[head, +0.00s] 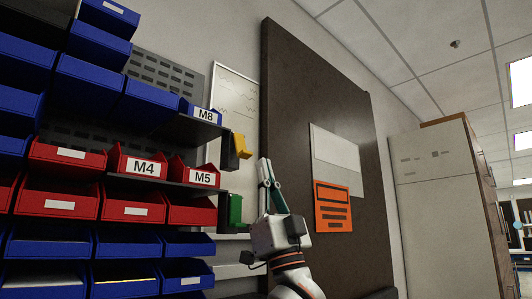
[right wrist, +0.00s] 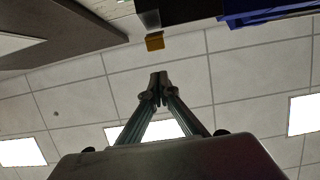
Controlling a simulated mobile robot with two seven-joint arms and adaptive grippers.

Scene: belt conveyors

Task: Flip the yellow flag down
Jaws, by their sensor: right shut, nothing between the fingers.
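The yellow flag (head: 242,146) sits on a dark holder at the right end of the upper shelf, beside the M8 bin. It sticks out to the right of the holder and looks tilted. My right gripper (head: 264,164) is shut and empty, pointing up, to the right of the flag and slightly lower in the picture. In the right wrist view, the fingertips (right wrist: 158,82) show below the yellow flag (right wrist: 155,42) with a visible gap in the picture. I cannot tell the distance in depth. My left gripper is not in view.
A green flag (head: 235,210) is at the end of the lower shelf. Red bins (head: 137,163) and blue bins (head: 90,85) fill the rack on the left. A dark board (head: 300,85) with an orange sign (head: 332,207) stands behind my right gripper.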

